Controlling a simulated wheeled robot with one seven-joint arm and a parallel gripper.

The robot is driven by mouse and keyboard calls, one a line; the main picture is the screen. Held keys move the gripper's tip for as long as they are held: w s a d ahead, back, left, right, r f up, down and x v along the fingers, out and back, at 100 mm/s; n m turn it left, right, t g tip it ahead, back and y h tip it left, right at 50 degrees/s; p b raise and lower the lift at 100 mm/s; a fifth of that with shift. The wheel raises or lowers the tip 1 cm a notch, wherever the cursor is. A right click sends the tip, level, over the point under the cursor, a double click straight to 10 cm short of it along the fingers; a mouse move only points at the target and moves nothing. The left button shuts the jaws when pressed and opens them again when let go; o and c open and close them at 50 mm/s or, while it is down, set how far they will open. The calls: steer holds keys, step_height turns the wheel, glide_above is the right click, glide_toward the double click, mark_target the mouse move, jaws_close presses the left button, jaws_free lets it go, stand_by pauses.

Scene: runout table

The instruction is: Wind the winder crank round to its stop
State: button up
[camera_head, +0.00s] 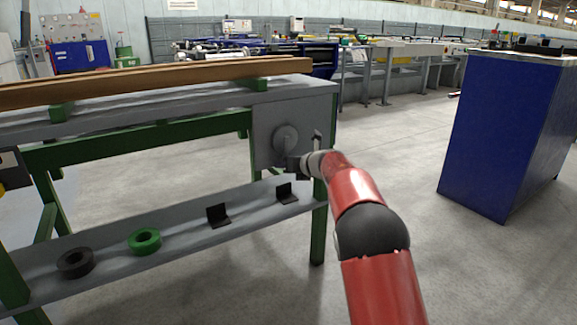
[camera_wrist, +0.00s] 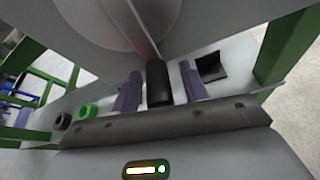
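The winder is a round grey disc (camera_head: 286,138) on the grey end panel of the table. In the wrist view the disc (camera_wrist: 95,30) fills the top left, with a thin grey crank arm (camera_wrist: 142,28) across it. The black crank handle (camera_wrist: 158,83) stands at the arm's end. My gripper (camera_head: 296,164) is at the lower edge of the disc. In the wrist view the two purple-grey fingers of my gripper (camera_wrist: 160,86) stand either side of the handle, with a narrow gap showing on each side. The handle is hidden in the head view.
A small lever (camera_head: 318,138) sits on the panel's right. The lower shelf (camera_head: 185,238) carries a dark ring (camera_head: 76,263), a green ring (camera_head: 144,241) and two black brackets (camera_head: 218,215). Wooden boards (camera_head: 160,80) lie on top. A blue cabinet (camera_head: 500,140) stands right, with clear floor between.

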steer(key=v, duration=0.7)
steer(key=shift+s+d, duration=0.2)
steer(key=shift+s, duration=0.1)
steer(key=shift+r, duration=0.15)
